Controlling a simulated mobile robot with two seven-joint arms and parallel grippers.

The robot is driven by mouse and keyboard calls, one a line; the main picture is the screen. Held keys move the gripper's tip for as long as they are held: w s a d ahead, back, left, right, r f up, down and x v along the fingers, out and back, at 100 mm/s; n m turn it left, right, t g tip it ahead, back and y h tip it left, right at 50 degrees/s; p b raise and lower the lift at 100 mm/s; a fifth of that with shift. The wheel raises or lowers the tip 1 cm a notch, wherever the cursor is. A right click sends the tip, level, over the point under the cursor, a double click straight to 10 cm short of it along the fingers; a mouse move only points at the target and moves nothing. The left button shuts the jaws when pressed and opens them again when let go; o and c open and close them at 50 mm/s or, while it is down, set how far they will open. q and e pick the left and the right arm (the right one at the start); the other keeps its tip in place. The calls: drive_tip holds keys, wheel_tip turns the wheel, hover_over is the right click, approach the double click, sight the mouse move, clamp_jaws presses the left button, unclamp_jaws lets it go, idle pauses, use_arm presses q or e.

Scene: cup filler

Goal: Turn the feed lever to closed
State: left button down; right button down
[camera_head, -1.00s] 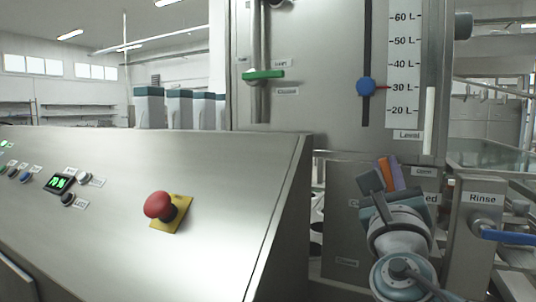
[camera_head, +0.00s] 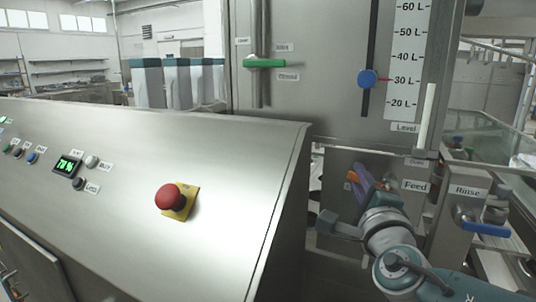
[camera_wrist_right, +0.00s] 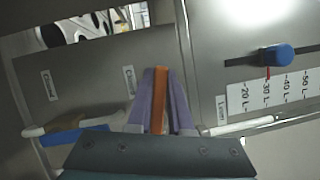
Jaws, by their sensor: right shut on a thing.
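The feed lever shows as an orange bar (camera_wrist_right: 159,98) in the right wrist view. My right gripper (camera_head: 366,186) has its purple fingers shut on both sides of this bar, in front of the steel panel by the Feed sign (camera_head: 415,186). In the head view the gripper and wrist partly hide the lever and its pivot. My left gripper is not in view.
The Rinse valve's blue handle (camera_head: 486,229) stands right of my right wrist. A level gauge with a blue knob (camera_head: 368,79) is above. A sloping console (camera_head: 230,160) with a red stop button (camera_head: 168,197) fills the left. A green lever (camera_head: 265,63) is on the tank.

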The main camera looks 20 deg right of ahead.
drive_tip(key=shift+f+n+g+y+p, duration=0.45)
drive_tip(key=shift+n+p, duration=0.35)
drive_tip(key=shift+n, duration=0.4)
drive_tip(key=shift+f+n, duration=0.3)
drive_tip(key=shift+f, duration=0.15)
drive_tip(key=c, duration=0.8)
unclamp_jaws()
drive_tip(key=shift+w, duration=0.1)
drive_tip(key=shift+s+a+r+p, duration=0.15)
drive_tip(key=shift+s+r+p, duration=0.05)
drive_tip(key=shift+p, duration=0.2)
drive_tip(key=p+v, duration=0.2)
drive_tip(key=v, duration=0.7)
drive_tip(key=shift+s+a, duration=0.1)
drive_tip(key=shift+s, duration=0.15)
